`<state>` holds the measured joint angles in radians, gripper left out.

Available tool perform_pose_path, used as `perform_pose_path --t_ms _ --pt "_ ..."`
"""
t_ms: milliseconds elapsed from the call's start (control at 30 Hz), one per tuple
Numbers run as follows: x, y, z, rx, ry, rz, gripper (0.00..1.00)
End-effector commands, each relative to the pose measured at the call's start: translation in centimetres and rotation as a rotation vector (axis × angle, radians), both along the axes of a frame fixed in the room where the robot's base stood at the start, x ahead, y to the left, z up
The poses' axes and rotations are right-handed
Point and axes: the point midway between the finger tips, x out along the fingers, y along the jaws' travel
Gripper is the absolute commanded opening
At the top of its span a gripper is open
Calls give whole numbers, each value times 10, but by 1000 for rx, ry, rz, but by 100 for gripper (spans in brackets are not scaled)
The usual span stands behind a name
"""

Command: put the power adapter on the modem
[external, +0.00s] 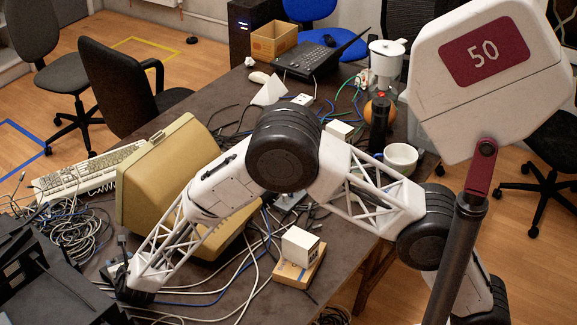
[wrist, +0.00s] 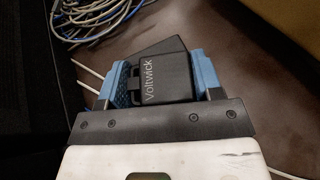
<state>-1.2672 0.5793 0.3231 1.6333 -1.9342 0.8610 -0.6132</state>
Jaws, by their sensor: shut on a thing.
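In the wrist view, my gripper (wrist: 164,74) has its two blue-padded fingers on either side of a black power adapter (wrist: 158,82) marked "Voltwick". The gripper is shut on the adapter, just above or at the dark table top; I cannot tell whether the adapter touches it. I cannot pick out the modem for certain. A flat black device with a raised antenna (external: 318,57) stands at the back of the table.
A beige monitor (external: 180,170) stands close beside my forearm. A white keyboard (external: 90,172), tangled cables (external: 70,228) and black equipment (external: 40,285) lie at the left. A small white box (external: 300,246) sits on a cardboard box (external: 296,274) at the front. Loose cables cross much of the table.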

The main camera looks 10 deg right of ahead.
Motion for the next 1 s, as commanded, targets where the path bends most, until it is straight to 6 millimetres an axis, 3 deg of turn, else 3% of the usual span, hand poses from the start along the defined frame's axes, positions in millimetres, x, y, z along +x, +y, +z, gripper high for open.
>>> perform_pose_path --t_ms 233,267,400,1000 --pt "0 0 -3 -1 0 0 32" --pt "0 0 -4 -1 0 0 62" --pt "0 0 -3 0 0 0 84" --pt "-8 -3 3 0 1 1 85"
